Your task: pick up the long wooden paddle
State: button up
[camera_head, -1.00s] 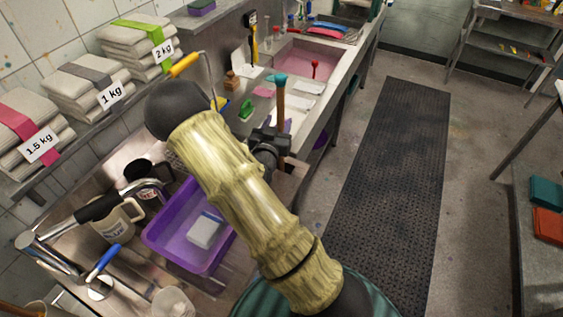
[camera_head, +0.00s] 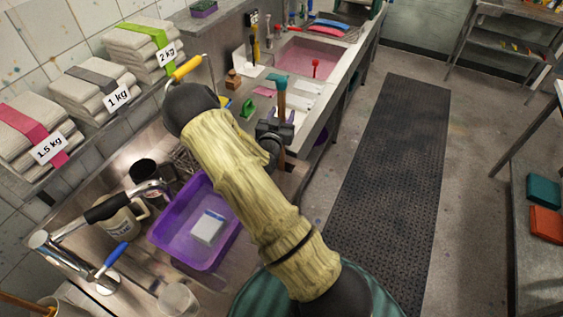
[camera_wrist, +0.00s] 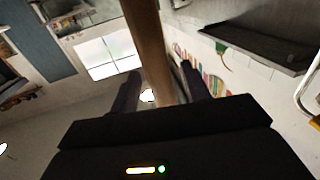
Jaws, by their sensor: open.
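The long wooden paddle shows in the head view as a brown shaft (camera_head: 281,103) with a teal end, upright just beyond my gripper (camera_head: 275,130). In the wrist view the brown wooden shaft (camera_wrist: 147,40) runs down between the two dark fingers of my gripper (camera_wrist: 160,71). The fingers stand apart on either side of it, with a visible gap at least on the right. I cannot tell whether the left finger touches it.
A purple tub (camera_head: 178,240) holding a white block stands on the steel counter, left of my arm. A pink sink (camera_head: 308,58) lies beyond the gripper. Labelled cloth stacks (camera_head: 95,82) sit on a shelf at left. The dark floor mat (camera_head: 390,190) at right is clear.

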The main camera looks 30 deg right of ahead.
jog(key=shift+c, duration=0.3)
grip_shut()
jog(key=shift+r, duration=0.15)
notch_tip(320, 180, up, 28)
jog(key=b, duration=0.5)
dwell(0.6)
